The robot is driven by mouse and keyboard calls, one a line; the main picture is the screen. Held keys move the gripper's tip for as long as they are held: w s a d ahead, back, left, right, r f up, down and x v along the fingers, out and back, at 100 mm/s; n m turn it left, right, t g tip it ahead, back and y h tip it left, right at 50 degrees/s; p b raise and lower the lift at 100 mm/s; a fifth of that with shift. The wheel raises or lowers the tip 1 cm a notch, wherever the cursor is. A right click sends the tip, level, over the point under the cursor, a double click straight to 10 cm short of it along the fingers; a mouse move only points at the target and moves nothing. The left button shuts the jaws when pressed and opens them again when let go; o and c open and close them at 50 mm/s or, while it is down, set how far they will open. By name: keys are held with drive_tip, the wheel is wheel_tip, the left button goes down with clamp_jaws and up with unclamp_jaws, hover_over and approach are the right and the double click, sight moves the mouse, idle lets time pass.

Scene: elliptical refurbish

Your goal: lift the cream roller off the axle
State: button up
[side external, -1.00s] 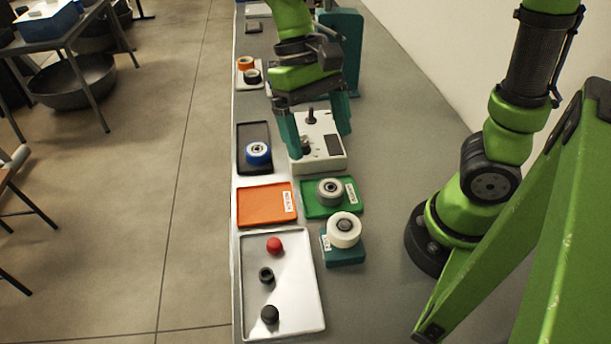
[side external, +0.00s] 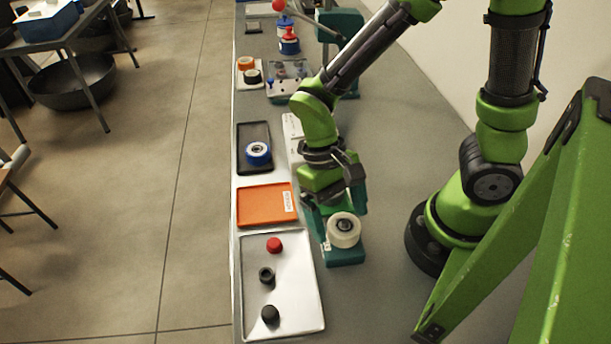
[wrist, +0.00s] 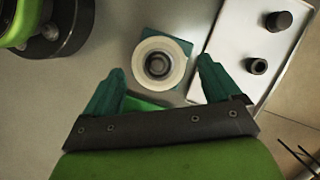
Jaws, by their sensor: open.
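The cream roller (side external: 343,231) sits on a teal block stand (side external: 346,257) at the right of the white tray. In the wrist view the roller (wrist: 153,66) shows from above, with a dark ringed hub at its centre; the axle itself is hard to make out. My gripper (side external: 339,214) is open and empty, pointing down close to the roller on its far side. In the wrist view my gripper's two teal fingertips (wrist: 161,66) are spread wide, on either side of the roller in the picture. I cannot tell the height gap.
A white tray (side external: 297,314) holds a red cap (side external: 274,245) and two dark parts. An orange tray (side external: 262,209) and a black tray (side external: 241,160) with a blue roller (side external: 258,153) lie farther back. My arm hides the green tray in the side view. Bare bench lies right of the stand.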

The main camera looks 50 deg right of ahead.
sight(340, 220)
drive_tip(key=shift+s+f, duration=0.2)
drive_tip(key=shift+f, duration=0.35)
drive_tip(key=c, duration=1.1)
drive_tip(key=shift+r, duration=2.65)
drive_tip(key=shift+c, duration=0.2)
